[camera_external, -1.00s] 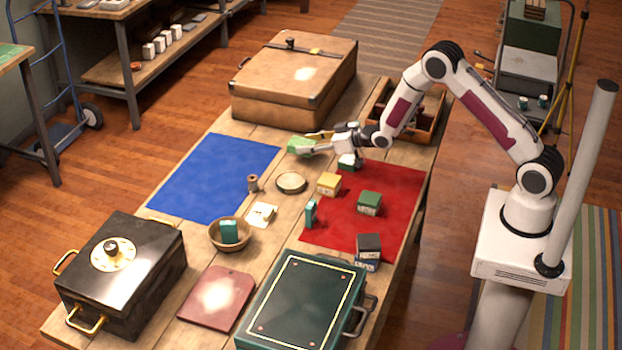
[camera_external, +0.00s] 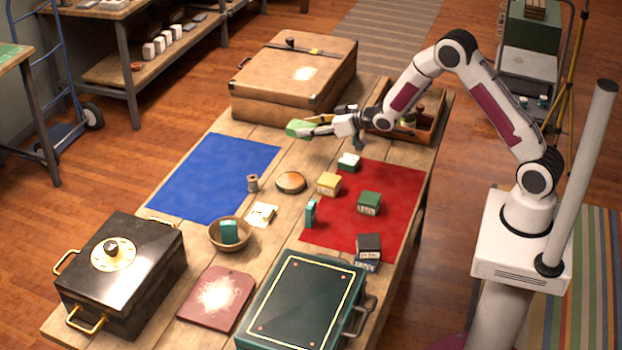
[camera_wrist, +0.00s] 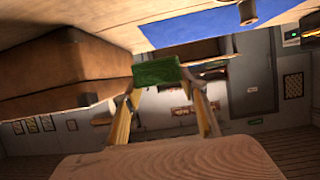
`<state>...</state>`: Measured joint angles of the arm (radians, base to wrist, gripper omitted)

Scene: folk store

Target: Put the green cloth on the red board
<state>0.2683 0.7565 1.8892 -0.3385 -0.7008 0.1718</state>
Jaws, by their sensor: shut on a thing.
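My gripper (camera_external: 313,128) is shut on a green cloth (camera_external: 298,129), a small folded block-like piece. It holds the cloth above the table, in front of the tan suitcase. In the wrist view the green cloth (camera_wrist: 157,70) sits between the tips of my gripper (camera_wrist: 158,82). The red board (camera_external: 217,315) is a flat dark red board with a bright glare, lying at the near edge of the table between the black box and the green case. Nothing lies on it. My gripper is far from it, toward the table's far end.
A blue mat (camera_external: 205,180) lies left, and a red mat (camera_external: 390,185) with several small boxes lies right. A bowl (camera_external: 240,240), spool (camera_external: 252,183) and round dish (camera_external: 291,183) stand between. The suitcase (camera_external: 280,95), black box (camera_external: 130,300) and green case (camera_external: 300,310) are tall obstacles.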

